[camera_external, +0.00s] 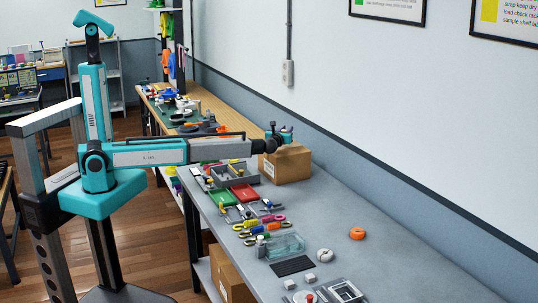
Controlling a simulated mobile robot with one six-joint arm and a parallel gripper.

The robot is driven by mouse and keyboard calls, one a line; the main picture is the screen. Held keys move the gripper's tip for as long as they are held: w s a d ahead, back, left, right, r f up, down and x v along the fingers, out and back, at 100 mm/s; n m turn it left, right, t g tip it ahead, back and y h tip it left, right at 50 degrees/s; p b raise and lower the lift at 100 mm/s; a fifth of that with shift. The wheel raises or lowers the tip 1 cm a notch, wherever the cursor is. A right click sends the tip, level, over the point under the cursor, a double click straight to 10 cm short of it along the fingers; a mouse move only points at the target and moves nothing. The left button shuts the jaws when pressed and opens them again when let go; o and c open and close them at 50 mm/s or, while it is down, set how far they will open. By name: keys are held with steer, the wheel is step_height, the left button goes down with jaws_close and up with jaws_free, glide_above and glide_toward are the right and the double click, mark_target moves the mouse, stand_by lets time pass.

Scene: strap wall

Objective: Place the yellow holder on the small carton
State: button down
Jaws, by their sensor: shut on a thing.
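The small carton (290,164) is a brown box standing on the grey bench against the wall side. My arm reaches right across the bench, and my gripper (284,133) is at the carton's top, near its left back part. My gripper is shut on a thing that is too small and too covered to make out. I cannot tell whether this thing touches the carton. I cannot pick out the yellow holder with certainty; no clear yellow shows at my gripper.
A grey divided tray (233,179), a green tray (222,197) and a red tray (245,192) lie left of the carton. The bench right of the carton is clear.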

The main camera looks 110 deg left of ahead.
steer(key=shift+f, duration=0.8)
steer(key=shift+f, duration=0.2)
steer(key=c, duration=1.5)
jaws_free()
steer(key=shift+r, duration=0.1)
steer(key=shift+r, duration=0.15)
steer(key=shift+d, duration=0.55)
steer(key=d+b, duration=0.3)
steer(key=d, duration=0.8)
